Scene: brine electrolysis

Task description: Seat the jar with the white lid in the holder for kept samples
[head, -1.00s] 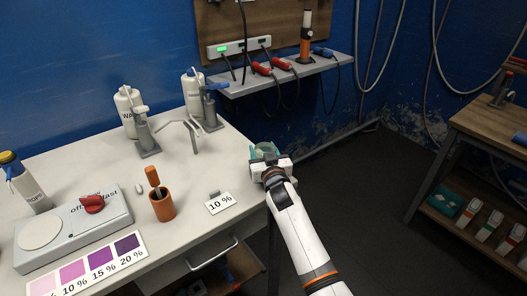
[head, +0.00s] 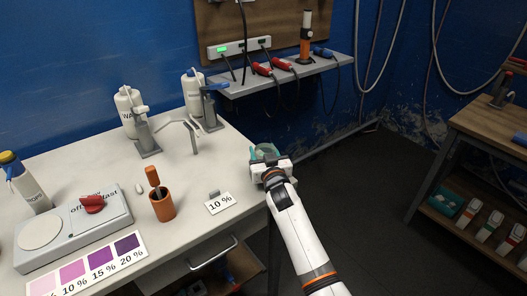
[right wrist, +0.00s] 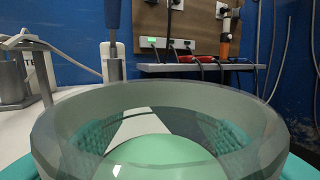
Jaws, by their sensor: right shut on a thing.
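My right gripper (head: 264,157) is at the right edge of the white table, shut on a clear, round, glass-like vessel (head: 266,147). In the right wrist view the vessel's wide clear wall (right wrist: 150,96) fills the lower half, with teal textured surfaces showing at both sides. A pale green rounded surface (right wrist: 153,152) shows inside or below it; I cannot tell whether it is contents or base. No white lid shows on this vessel. I cannot make out a jar with a white lid or a holder for kept samples. My left gripper is not in view.
A wooden bench (head: 485,125) stands right, across open dark floor (head: 345,190).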

